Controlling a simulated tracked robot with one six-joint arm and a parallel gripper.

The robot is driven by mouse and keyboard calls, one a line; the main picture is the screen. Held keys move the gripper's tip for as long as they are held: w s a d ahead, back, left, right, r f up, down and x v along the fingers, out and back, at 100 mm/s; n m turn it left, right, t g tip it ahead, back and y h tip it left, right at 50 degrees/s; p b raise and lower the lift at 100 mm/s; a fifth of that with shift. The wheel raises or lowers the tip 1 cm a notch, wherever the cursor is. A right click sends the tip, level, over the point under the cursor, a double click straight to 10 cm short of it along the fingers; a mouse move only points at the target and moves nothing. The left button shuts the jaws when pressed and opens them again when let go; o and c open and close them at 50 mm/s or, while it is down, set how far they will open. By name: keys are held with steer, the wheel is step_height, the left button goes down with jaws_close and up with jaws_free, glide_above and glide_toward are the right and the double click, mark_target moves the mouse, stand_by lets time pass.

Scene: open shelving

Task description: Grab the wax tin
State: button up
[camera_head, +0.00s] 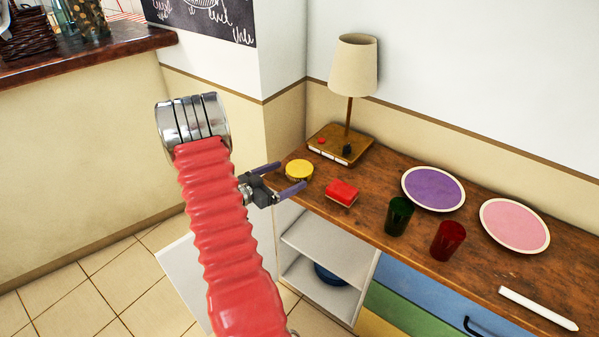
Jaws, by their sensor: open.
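A round yellow-lidded tin (299,169), which looks like the wax tin, sits at the left end of the wooden counter top (350,222). My gripper (291,175) reaches in from the left with its two purple fingers spread apart and nothing held. The fingertips are close to the tin's left side in the picture, one behind it and one in front. I cannot tell whether they touch it or how their height compares with it.
A red box-like item (341,192) lies right of the tin. Behind stands a lamp (355,68) on a wooden base. Dark green (399,216) and red (447,241) cups, purple (433,188) and pink (514,226) plates and a white stick (538,308) are further right. Open shelves (318,243) are below.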

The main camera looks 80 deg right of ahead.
mark_target(295, 170)
steer(key=x, duration=0.4)
steer(key=shift+s+d, duration=0.15)
stand_by(0.4)
steer(key=c, duration=1.4)
steer(key=shift+r, duration=5)
